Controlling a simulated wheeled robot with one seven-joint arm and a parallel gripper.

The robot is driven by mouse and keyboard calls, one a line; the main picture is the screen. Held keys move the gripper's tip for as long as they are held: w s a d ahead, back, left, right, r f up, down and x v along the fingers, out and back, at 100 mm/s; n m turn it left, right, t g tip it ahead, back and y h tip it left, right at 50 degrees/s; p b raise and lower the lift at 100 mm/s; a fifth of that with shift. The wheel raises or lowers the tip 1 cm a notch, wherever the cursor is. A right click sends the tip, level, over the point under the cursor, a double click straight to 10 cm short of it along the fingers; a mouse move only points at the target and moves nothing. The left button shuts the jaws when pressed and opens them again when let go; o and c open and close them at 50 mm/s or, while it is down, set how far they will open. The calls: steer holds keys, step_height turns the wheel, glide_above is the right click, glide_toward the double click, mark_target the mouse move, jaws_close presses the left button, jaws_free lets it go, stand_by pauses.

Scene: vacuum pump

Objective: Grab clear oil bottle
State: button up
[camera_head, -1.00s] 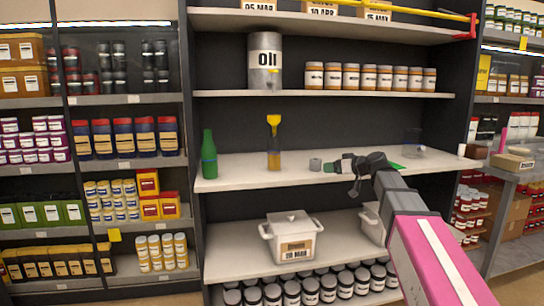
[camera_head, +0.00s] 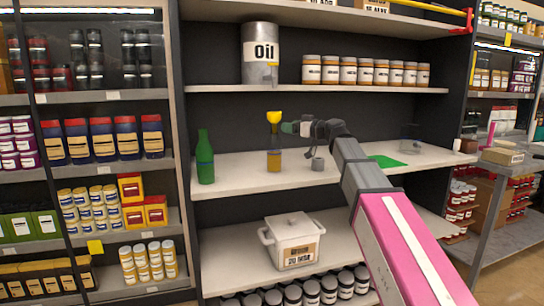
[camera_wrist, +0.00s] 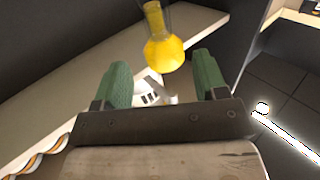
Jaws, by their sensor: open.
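The clear oil bottle (camera_head: 274,160) stands upright on the middle shelf, amber oil in its lower part and a yellow funnel (camera_head: 274,117) in its top. My gripper (camera_head: 292,128) is just right of the bottle in the head view, at about the height of its upper part and the funnel. In the wrist view, the green fingers (camera_wrist: 162,84) are spread apart with nothing between them. The yellow funnel (camera_wrist: 163,52) appears upside down there, beyond the fingertips, with the clear bottle neck (camera_wrist: 152,12) around its stem at the top edge.
A green bottle (camera_head: 205,158) stands to the left on the same shelf (camera_head: 236,170). A small grey part (camera_head: 317,163) and a green mat (camera_head: 386,161) lie to the right. An oil can (camera_head: 260,55) and several jars (camera_head: 365,72) stand on the shelf above.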

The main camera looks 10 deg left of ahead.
mark_target(274, 125)
steer(key=x, duration=0.8)
steer(key=shift+w+a+f, duration=0.1)
steer(key=shift+w+a, duration=0.05)
steer(key=shift+w, duration=0.05)
jaws_close()
